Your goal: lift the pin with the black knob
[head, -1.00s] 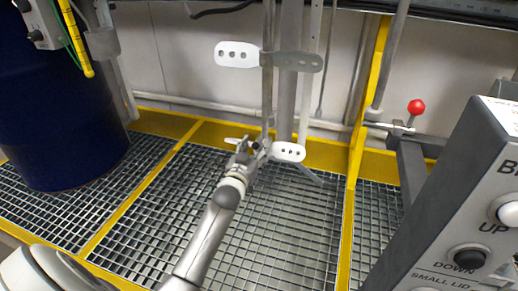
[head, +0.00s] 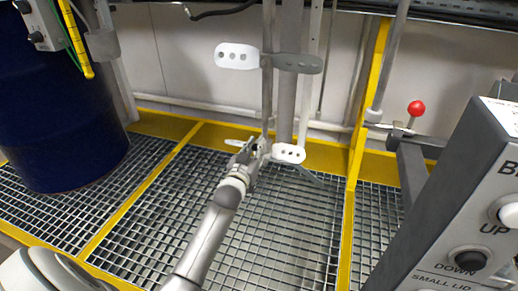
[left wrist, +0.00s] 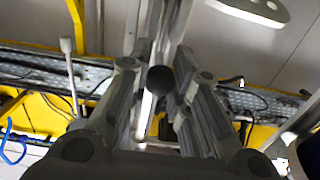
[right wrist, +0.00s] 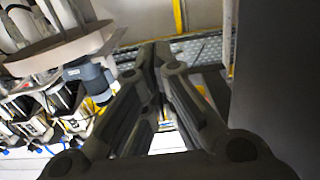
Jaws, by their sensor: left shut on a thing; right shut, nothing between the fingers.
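The black knob (left wrist: 160,80) of the pin shows as a dark ball between the two fingers of my left gripper (left wrist: 160,72) in the left wrist view. The fingers are shut on it. The pin's shaft cannot be made out clearly. In the head view, my left gripper (head: 256,148) is at the foot of a grey upright post, beside a lower white plate with holes (head: 289,153). The knob is too small or hidden to tell there. My right gripper (right wrist: 153,58) is shut and empty in the right wrist view.
An upper plate with holes (head: 237,56) crosses the post above my left gripper. A blue drum (head: 60,110) stands at left. A control box with buttons (head: 470,200) is at right, near a red-knobbed lever (head: 416,107). Grating (head: 270,230) covers the floor.

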